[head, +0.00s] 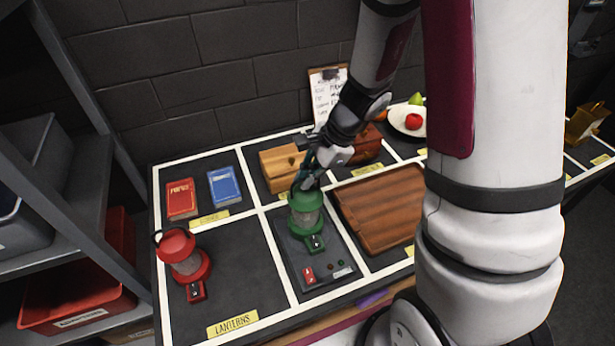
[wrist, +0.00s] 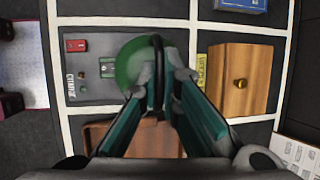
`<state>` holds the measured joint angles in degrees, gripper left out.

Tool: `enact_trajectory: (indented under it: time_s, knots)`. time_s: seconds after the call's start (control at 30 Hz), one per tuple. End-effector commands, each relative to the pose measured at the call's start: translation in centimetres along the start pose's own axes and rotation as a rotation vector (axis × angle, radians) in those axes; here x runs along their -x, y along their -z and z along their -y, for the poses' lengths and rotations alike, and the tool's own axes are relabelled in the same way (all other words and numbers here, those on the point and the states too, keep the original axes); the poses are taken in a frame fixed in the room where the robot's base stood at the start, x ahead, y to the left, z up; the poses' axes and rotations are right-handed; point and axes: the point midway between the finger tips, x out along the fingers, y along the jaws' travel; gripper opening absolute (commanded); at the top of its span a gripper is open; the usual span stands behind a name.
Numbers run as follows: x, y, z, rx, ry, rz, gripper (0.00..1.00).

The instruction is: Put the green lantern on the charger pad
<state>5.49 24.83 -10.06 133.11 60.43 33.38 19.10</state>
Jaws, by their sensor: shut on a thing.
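The green lantern (head: 306,210) is upright over the back part of the dark charger pad (head: 291,258); I cannot tell whether its base touches the pad. In the wrist view the lantern's green top (wrist: 132,62) covers part of the pad (wrist: 88,72). My gripper (head: 309,178) is shut on the top of the lantern, at its dark handle. In the wrist view the fingers of my gripper (wrist: 162,92) meet around that handle. The pad's front end has a red switch and small lights.
A red lantern (head: 182,254) stands in the lanterns section to the left. A wooden tray (head: 385,208) lies close right of the pad. A wooden box (head: 280,170) is behind, with a red book (head: 181,198) and a blue book (head: 224,186) at the left.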

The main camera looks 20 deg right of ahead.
Motion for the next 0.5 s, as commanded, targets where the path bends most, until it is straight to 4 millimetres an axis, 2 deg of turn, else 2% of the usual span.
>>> enact_trajectory:
  time_s: [0.13,0.23,0.5]
  knots:
    - [-0.25,0.09,0.05,0.000,0.001,0.001,0.00]
    - [-0.20,0.07,-0.04,0.000,0.000,0.000,0.25]
    - [-0.18,0.07,-0.05,0.000,0.000,0.000,0.25]
